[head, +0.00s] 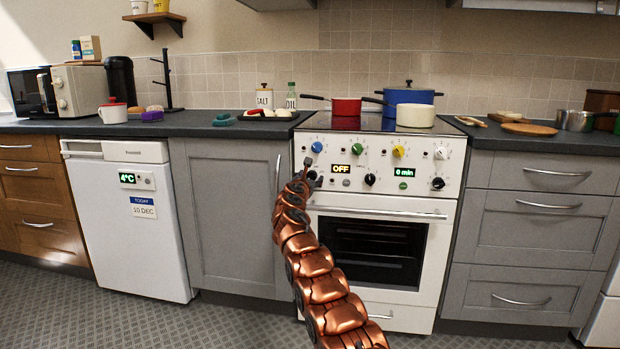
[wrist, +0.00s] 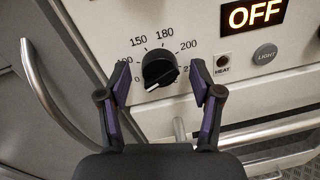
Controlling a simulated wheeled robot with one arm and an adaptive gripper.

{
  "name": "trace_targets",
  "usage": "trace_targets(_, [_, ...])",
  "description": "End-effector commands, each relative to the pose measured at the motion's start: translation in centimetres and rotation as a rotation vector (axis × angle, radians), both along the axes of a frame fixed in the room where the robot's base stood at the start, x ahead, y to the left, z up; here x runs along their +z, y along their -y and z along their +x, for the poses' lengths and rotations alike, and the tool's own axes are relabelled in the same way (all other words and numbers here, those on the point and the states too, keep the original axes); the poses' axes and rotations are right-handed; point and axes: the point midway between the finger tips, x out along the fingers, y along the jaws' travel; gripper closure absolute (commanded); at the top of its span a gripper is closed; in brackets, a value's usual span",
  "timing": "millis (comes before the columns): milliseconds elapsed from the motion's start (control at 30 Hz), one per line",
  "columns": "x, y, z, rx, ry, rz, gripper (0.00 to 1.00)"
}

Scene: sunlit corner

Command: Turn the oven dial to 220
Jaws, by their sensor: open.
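The oven dial (wrist: 160,68) is a black knob on the white panel, with numbers such as 150 and 180 printed around it. Its white mark points to the lower left, away from those numbers. In the head view my gripper (head: 309,168) is at the panel's left end and largely covers the dial. The oven display (head: 341,168) reads OFF.
A LIGHT button (wrist: 265,54) and a HEAT lamp are right of the dial. The oven door handle (head: 377,212) runs below the panel. A cupboard handle (wrist: 45,95) stands close on the left. Pans, including a red one (head: 346,106), sit on the hob.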

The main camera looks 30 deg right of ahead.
Motion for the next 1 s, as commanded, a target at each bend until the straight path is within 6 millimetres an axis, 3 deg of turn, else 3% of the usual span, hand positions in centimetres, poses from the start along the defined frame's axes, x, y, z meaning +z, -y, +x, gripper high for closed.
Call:
trace_targets(367, [-0.04, 0.04, 0.1, 0.001, -0.001, -0.002, 0.35])
trace_targets(900, [-0.01, 0.02, 0.11, 0.001, 0.0, -0.002, 0.89])
trace_targets(1000, [-0.02, 0.0, 0.11, 0.001, 0.0, -0.002, 0.95])
